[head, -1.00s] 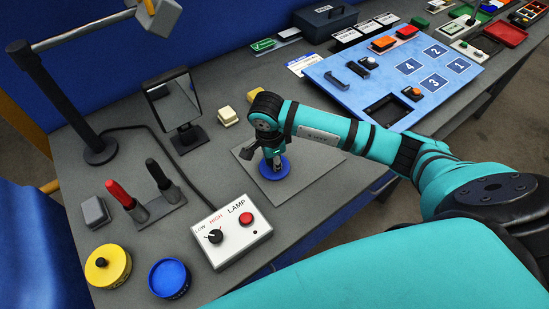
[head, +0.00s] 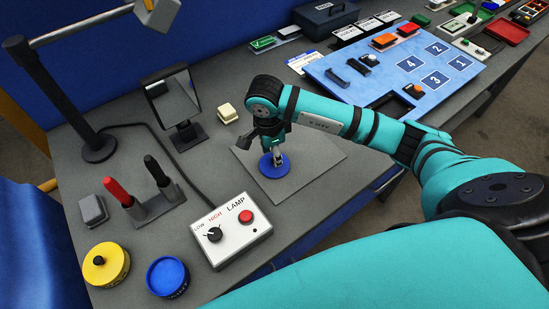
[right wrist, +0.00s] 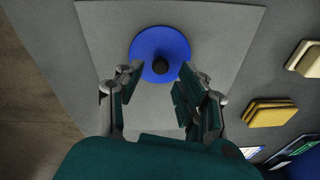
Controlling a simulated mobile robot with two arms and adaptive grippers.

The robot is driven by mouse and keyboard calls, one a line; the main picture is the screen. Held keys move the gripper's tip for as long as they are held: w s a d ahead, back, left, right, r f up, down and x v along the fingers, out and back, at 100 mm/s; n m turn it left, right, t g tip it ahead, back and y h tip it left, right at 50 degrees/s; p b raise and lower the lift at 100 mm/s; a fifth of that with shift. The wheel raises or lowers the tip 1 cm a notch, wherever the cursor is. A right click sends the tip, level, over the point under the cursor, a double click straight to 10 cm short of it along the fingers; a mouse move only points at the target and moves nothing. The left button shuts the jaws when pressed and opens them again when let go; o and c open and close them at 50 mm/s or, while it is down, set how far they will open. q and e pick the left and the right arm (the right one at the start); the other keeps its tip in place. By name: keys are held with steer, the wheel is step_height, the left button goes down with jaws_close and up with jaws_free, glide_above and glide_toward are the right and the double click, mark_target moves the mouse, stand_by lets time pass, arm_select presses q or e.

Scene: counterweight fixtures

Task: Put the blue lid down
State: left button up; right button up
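The blue lid (head: 265,170), a round disc with a black knob, lies flat on a grey square mat (head: 305,180). The right wrist view shows the lid (right wrist: 148,42) from above, with its dark knob (right wrist: 160,66) between the fingers. My right gripper (head: 277,153) is over the lid, pointing down. In the right wrist view its fingers (right wrist: 161,70) are spread, with a gap on each side of the knob. My left gripper is not in view.
A lamp switch box (head: 231,232) stands left of the mat. A blue tin (head: 168,278) and a yellow lidded tin (head: 106,265) stand at the front left. A mirror (head: 174,100) and a cream block (head: 228,113) are behind. A blue numbered board (head: 400,85) lies behind my right arm.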

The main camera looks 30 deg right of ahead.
mark_target(272, 168)
step_height(272, 168, up, 9)
steer(key=b, duration=0.2)
steer(key=shift+s+a+f, duration=0.15)
steer(key=shift+s+a, duration=0.05)
steer(key=shift+a, duration=0.25)
steer(key=shift+s, duration=0.1)
